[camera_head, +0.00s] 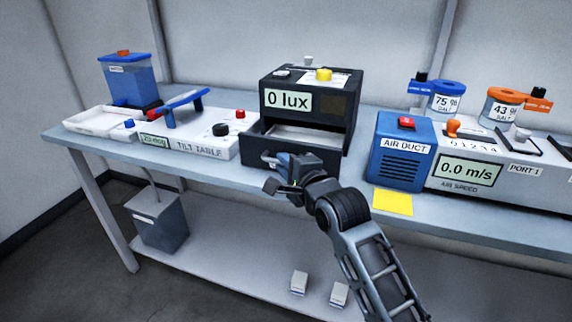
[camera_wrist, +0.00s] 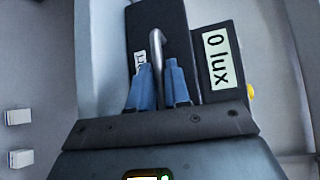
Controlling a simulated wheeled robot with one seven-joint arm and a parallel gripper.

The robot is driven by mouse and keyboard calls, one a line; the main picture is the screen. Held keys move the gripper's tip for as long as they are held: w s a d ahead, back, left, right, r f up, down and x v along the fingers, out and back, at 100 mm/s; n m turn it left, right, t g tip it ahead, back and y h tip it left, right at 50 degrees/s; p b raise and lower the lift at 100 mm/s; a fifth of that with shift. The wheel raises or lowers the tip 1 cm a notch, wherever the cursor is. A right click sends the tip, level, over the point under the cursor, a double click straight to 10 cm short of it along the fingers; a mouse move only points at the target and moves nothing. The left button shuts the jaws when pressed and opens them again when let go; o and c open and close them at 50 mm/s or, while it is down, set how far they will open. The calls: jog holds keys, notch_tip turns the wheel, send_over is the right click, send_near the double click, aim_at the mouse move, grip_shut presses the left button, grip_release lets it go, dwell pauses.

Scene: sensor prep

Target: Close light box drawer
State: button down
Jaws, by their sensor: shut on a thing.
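The light box (camera_head: 310,92) is a black box with a "0 lux" display and a yellow knob on top, standing on the bench. Its drawer (camera_head: 318,157) is pulled out at the front, and its pale inside shows from above. My gripper (camera_head: 281,163) is at the drawer's front. In the wrist view, the two blue fingers of my gripper (camera_wrist: 158,82) are shut on the grey bar handle (camera_wrist: 154,45), which stands out from the dark drawer front (camera_wrist: 170,18). The light box's display also shows there.
The tilt table (camera_head: 192,140) stands left of the drawer, close beside it. The blue air duct (camera_head: 403,150) stands to the right, with a yellow note (camera_head: 393,202) in front. Small white boxes (camera_head: 299,283) lie on the lower shelf.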

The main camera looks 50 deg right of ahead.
aim_at(318, 149)
dwell(0.3)
jog(key=w+d, duration=0.1)
jog(key=d, duration=0.2)
jog(key=w+d, duration=0.1)
jog(key=d, duration=0.3)
jog(key=w+d, duration=0.2)
jog(key=d, duration=0.2)
jog(key=shift+w+d, duration=0.1)
jog(key=shift+d, duration=0.2)
jog(key=c, duration=1.3)
grip_release()
jog(key=shift+d, duration=0.15)
jog(key=shift+c, duration=0.2)
jog(key=shift+o, duration=0.9)
jog(key=v, duration=0.7)
jog(key=shift+s+a, duration=0.25)
jog(key=shift+s, duration=0.1)
